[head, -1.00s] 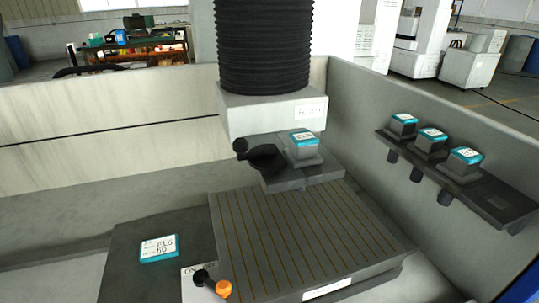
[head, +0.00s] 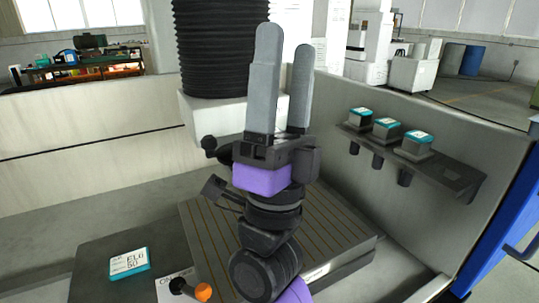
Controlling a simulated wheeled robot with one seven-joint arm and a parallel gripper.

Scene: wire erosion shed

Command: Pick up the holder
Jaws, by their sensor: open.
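My gripper (head: 286,45) stands upright in the middle of the head view, its two long grey fingers apart and pointing up, with nothing between them. It hides the chuck under the bellows and any holder on it. Three grey holders with teal-edged white labels sit in a row on the right wall's rack: a far one (head: 360,117), a middle one (head: 387,130) and a near one (head: 416,145). Their lower stems hang below the rack (head: 460,176). My gripper is left of them and apart in the picture. Another teal-edged labelled piece (head: 129,263) lies at lower left.
A slotted table (head: 207,232) fills the tank floor, partly behind my arm. A black lever with an orange knob (head: 203,291) stands at the front. Black bellows (head: 220,55) hang over a white block (head: 200,116). Tank walls enclose the back and right. The rack's near end is empty.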

